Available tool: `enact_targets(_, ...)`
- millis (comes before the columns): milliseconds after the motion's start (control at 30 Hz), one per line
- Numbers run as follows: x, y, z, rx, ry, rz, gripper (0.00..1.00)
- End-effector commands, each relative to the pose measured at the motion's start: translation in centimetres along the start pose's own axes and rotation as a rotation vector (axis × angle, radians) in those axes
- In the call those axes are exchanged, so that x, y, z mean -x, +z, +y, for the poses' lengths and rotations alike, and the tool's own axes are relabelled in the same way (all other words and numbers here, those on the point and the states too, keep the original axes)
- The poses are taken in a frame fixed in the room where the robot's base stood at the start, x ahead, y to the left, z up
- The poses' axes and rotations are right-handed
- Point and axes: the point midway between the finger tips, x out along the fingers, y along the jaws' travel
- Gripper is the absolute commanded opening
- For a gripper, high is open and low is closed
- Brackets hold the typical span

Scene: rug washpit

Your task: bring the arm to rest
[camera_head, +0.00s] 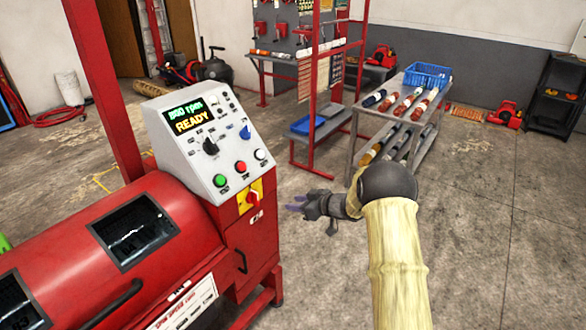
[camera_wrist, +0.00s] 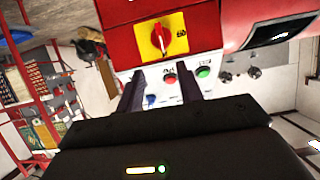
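My gripper (camera_head: 294,203) is at the end of my arm, in the lower middle of the head view, to the right of the red machine (camera_head: 75,235) and apart from it. In the wrist view my gripper (camera_wrist: 167,82) shows two dark fingers spread apart, with nothing between them. Beyond the fingers are the machine's control panel (camera_head: 205,148) and its red rotary switch on a yellow plate (camera_head: 250,196). The switch also shows in the wrist view (camera_wrist: 160,38). The panel's display reads "800 rpm READY".
A grey cart (camera_head: 352,140) with several rolls and a blue basket (camera_head: 427,75) stands behind my arm. A red frame (camera_head: 313,85) rises beside it. A black shelf (camera_head: 556,95) is at the far right. The concrete floor at right is clear.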

Motion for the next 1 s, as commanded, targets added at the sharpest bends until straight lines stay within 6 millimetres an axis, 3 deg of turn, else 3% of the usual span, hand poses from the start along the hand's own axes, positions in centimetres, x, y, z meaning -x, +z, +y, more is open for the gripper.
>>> enact_targets(167, 0.9, -1.2, 0.3, -0.004, 0.051, -0.011, 0.36)
enact_targets(267, 2.5, -2.8, 0.9, -0.017, 0.142, -0.037, 0.36)
enact_targets(400, 6.6, -5.0, 1.2, -0.061, 0.317, -0.114, 0.36)
enact_targets(567, 12.3, -5.8, 0.0, -0.143, 0.494, -0.243, 0.36)
enact_targets(767, 20.1, -5.0, -4.5, -0.288, 0.639, -0.437, 0.36)
enact_targets(867, 23.9, -4.0, -8.1, -0.375, 0.675, -0.543, 0.36)
enact_targets(1000, 29.0, -2.3, -14.2, -0.511, 0.685, -0.690, 0.36)
